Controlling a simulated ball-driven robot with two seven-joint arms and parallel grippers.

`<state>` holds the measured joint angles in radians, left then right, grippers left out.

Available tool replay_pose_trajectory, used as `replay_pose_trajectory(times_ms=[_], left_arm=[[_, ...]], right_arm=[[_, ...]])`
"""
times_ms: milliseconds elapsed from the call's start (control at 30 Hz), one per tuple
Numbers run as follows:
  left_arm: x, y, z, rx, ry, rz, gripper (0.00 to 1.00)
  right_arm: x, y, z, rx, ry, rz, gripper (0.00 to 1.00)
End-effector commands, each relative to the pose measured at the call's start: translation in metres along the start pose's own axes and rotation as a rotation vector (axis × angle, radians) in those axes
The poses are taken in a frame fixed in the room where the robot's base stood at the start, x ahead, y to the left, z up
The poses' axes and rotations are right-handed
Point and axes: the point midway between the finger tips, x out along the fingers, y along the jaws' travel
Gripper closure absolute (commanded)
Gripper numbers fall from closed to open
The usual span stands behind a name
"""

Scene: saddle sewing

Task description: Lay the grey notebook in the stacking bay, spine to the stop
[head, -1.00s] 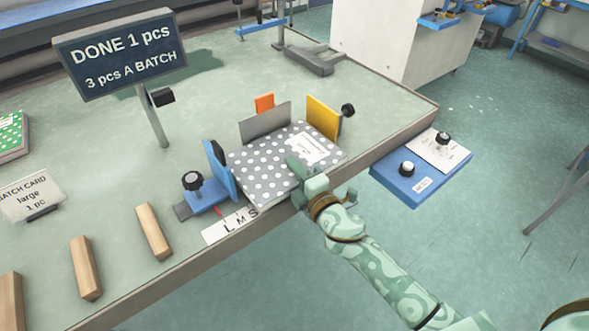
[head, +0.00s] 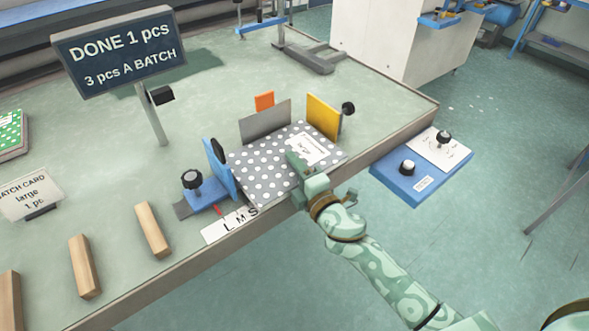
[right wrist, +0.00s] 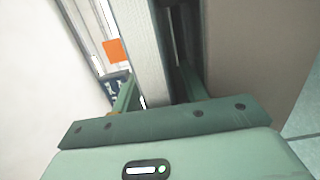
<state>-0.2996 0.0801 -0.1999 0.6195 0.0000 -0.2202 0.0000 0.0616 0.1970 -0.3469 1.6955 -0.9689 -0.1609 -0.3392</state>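The grey notebook (head: 262,165) with white dots and a white label lies flat in the stacking bay, its far edge at the upright grey stop plate (head: 266,124). A blue guide (head: 221,172) stands along its left side and a yellow guide (head: 323,117) at its far right. I cannot tell which edge is the spine. My right gripper (head: 325,178) is at the notebook's near edge, one finger over the cover, the other lower down. In the right wrist view its fingers (right wrist: 155,92) stand apart either side of the pale notebook edge (right wrist: 143,45). My left gripper is out of view.
An L M S scale (head: 230,226) and a black knob (head: 192,180) are left of the bay. Wooden blocks (head: 153,230), a batch card (head: 32,194) and a sign reading DONE 1 pcs (head: 115,52) stand farther left. A blue control box (head: 405,185) hangs at the table's right edge.

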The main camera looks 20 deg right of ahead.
Motion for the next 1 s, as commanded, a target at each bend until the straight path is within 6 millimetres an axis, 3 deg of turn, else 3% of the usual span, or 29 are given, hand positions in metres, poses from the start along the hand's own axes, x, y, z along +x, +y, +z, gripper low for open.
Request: replay_pose_trajectory(times_ms=[633,1000], left_arm=[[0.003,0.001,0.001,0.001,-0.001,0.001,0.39],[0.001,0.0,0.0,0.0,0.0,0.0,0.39]], right_arm=[[-0.003,-0.01,0.0,0.0,0.0,-0.014,0.55],[-0.024,-0.011,0.002,0.0,-0.002,-0.017,0.55]])
